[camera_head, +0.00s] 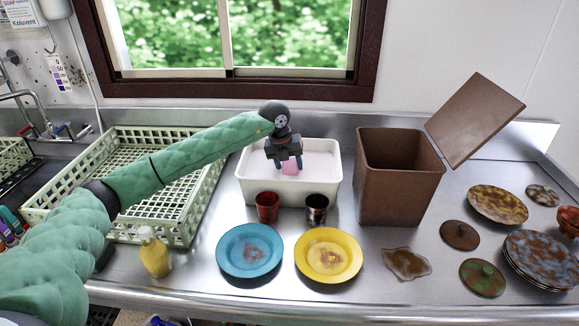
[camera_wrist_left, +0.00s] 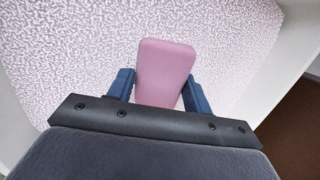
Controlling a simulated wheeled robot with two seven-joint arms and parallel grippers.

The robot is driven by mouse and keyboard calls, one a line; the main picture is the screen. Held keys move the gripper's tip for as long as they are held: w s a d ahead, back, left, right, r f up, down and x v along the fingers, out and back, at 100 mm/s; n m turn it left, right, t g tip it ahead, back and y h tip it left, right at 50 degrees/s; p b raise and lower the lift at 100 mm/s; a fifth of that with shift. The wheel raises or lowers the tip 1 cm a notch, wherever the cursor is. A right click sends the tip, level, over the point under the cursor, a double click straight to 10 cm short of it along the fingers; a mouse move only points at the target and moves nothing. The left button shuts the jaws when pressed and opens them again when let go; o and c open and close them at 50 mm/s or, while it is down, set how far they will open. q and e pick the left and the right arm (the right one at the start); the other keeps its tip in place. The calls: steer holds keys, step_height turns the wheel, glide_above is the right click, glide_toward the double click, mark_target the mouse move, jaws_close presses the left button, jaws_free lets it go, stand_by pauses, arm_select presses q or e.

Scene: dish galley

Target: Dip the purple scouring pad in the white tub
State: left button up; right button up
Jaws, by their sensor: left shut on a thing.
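The white tub (camera_head: 250,190) stands at the back of the steel counter, with a pale pinkish, speckled surface inside it. My left gripper (camera_head: 288,165) is over the tub, pointing down, shut on a pink-purple scouring pad (camera_head: 290,169). In the left wrist view the pad (camera_wrist_left: 165,70) sits between the two blue fingers (camera_wrist_left: 160,90), with the tub's speckled inside beyond it. I cannot tell whether the pad's lower end touches that surface. My right gripper is not in view.
A brown bin (camera_head: 395,190) with an open lid (camera_head: 475,120) stands right of the tub. A red cup (camera_head: 267,207) and a dark metal cup (camera_head: 316,209) stand in front. Blue (camera_head: 249,250) and yellow plates (camera_head: 328,255) lie nearer. A green rack (camera_head: 185,230) is left.

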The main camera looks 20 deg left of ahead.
mark_target(289, 165)
arm_select(q)
steer(key=shift+r, duration=0.1)
step_height(289, 165, up, 11)
steer(key=p, duration=0.3)
stand_by(1.4)
